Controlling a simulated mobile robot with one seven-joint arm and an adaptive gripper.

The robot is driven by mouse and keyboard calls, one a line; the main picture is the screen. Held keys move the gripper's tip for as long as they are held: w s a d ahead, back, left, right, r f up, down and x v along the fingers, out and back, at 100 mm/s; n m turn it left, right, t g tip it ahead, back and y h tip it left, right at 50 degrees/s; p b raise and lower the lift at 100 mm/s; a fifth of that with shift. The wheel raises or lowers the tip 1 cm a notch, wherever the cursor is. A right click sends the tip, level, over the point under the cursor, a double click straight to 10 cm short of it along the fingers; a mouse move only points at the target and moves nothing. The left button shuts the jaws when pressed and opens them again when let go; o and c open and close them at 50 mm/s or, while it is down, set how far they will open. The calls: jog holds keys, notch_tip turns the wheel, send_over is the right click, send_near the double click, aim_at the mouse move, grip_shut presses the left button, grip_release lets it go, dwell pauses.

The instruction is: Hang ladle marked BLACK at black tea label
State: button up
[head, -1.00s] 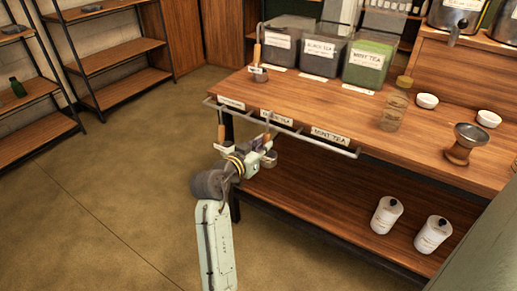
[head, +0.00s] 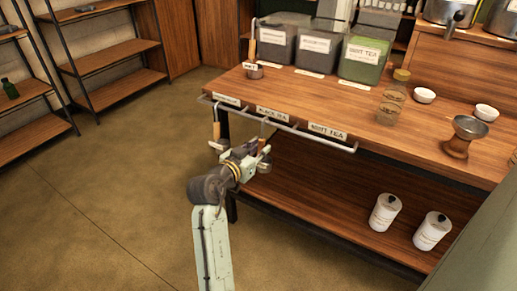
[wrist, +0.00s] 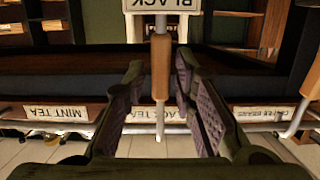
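The ladle marked BLACK (wrist: 161,68) has a wooden handle, a pale hook and a label reading BLACK; the wrist view shows it upside down. In the head view the ladle (head: 262,146) hangs by its hook from the front rail, just below the BLACK TEA label (head: 273,113). That label also shows upside down behind the hook in the wrist view (wrist: 183,114). My gripper (head: 254,148) is at the handle. In the wrist view its fingers (wrist: 158,75) stand on both sides of the handle, with gaps between. The ladle's bowl is mostly hidden.
Another ladle (head: 216,131) hangs at the rail's left end. A third ladle (head: 251,50) stands upright at the tabletop's left edge. The MINT TEA label (head: 327,132) is farther right on the rail (head: 310,136). Two white bottles (head: 385,212) stand on the lower shelf (head: 310,190).

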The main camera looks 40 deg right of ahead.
jog(key=shift+o, duration=1)
